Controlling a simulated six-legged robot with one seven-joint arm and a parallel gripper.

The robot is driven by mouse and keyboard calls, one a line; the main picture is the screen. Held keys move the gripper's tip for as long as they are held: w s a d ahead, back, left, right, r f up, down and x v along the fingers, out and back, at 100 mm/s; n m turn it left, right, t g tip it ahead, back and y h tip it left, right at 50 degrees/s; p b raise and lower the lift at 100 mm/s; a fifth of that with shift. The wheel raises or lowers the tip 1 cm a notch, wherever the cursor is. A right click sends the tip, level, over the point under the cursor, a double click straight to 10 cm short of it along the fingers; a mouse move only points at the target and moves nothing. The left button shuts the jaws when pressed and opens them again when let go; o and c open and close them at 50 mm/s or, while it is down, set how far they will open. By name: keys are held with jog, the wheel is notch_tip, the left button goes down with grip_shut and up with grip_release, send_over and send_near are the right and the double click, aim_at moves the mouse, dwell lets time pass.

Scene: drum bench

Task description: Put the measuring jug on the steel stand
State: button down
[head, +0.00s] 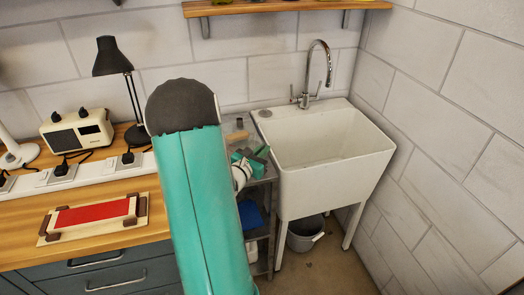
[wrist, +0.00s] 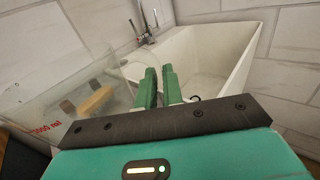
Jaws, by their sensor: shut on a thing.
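The measuring jug (wrist: 60,82) is clear, with volume lettering on its wall, and fills the left of the wrist view. My gripper (wrist: 158,88) has its green fingers close together on the jug's edge at the right side. In the head view my gripper (head: 250,162) is over the steel stand (head: 258,141), a grey shelf unit between the counter and the sink. My arm hides part of the stand and the jug is hard to make out there. Whether the jug touches the stand's top cannot be told.
The white sink (head: 325,150) with its tap (head: 318,70) stands right beside the stand. A wooden block (head: 236,137) is on the stand's top, and a blue item (head: 250,214) sits on a lower shelf. The counter at left holds a lamp (head: 113,60), a radio (head: 77,131) and a red-topped board (head: 92,214).

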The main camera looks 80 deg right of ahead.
jog(key=shift+f, duration=0.15)
jog(key=c, duration=1.5)
grip_release()
jog(key=shift+c, duration=0.2)
jog(key=shift+w+a+r, duration=0.1)
jog(key=shift+r, duration=0.1)
jog(key=v, duration=1.1)
jog(key=shift+a, duration=0.45)
jog(key=shift+w, duration=0.1)
